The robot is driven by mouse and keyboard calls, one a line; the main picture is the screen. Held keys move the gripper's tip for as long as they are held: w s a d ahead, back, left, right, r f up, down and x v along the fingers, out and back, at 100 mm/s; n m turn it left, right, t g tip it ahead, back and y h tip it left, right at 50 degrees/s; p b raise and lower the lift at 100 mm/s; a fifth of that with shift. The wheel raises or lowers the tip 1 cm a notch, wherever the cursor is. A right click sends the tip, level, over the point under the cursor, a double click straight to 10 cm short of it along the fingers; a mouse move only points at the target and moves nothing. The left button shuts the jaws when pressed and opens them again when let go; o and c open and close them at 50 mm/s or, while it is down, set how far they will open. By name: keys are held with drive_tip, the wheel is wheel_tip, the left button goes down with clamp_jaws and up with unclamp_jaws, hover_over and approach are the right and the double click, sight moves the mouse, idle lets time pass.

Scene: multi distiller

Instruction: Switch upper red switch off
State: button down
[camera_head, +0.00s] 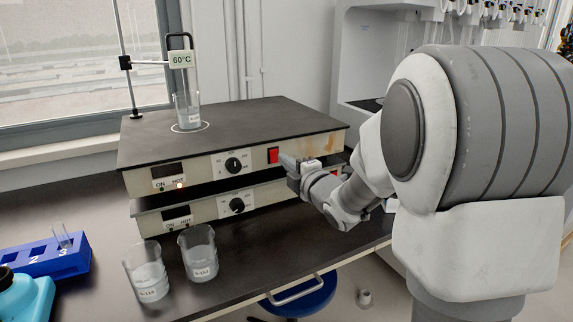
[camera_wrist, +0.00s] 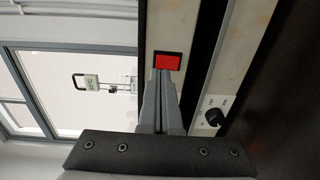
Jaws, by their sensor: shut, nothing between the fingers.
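The upper red switch (camera_head: 273,155) sits on the right of the front panel of the upper hot plate (camera_head: 235,163). It also shows in the wrist view (camera_wrist: 167,61), just beyond my fingertips. My gripper (camera_head: 284,160) is shut and empty, with its tips close to the switch's right side in the head view. In the wrist view the shut fingertips (camera_wrist: 162,72) overlap the switch's near edge; I cannot tell whether they touch it. A light glows by HOT on the upper plate's panel.
The lower hot plate (camera_head: 210,208) stands directly beneath the upper one. A beaker (camera_head: 187,112) with a 60°C label above it stands on top. Two beakers (camera_head: 147,272) (camera_head: 199,254) stand in front, and a blue rack (camera_head: 40,258) is at left. A blue stool (camera_head: 300,300) is below.

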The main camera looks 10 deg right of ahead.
drive_tip(key=p+v, duration=0.1)
drive_tip(key=v, duration=0.9)
drive_tip(key=shift+r, duration=0.25)
drive_tip(key=shift+s+d, duration=0.1)
drive_tip(key=shift+s, duration=0.05)
drive_tip(key=s+a+f+m+g+h, duration=0.15)
drive_tip(key=s+m+g, duration=0.35)
drive_tip(key=s+m, duration=0.6)
drive_tip(key=s+a+f+m+g+h, duration=0.1)
drive_tip(key=s+f+m+g+h, duration=0.15)
drive_tip(key=s+m+g, duration=0.6)
drive_tip(key=s+r+t+p, duration=0.1)
drive_tip(key=s+r+p, duration=0.1)
drive_tip(key=r+p, duration=0.9)
drive_tip(key=s+r+m+t+p, duration=0.1)
drive_tip(key=s+r+p, duration=0.2)
drive_tip(key=r+p, duration=0.8)
drive_tip(key=shift+s+a+h+p, duration=0.3)
drive_tip(key=shift+a, duration=0.05)
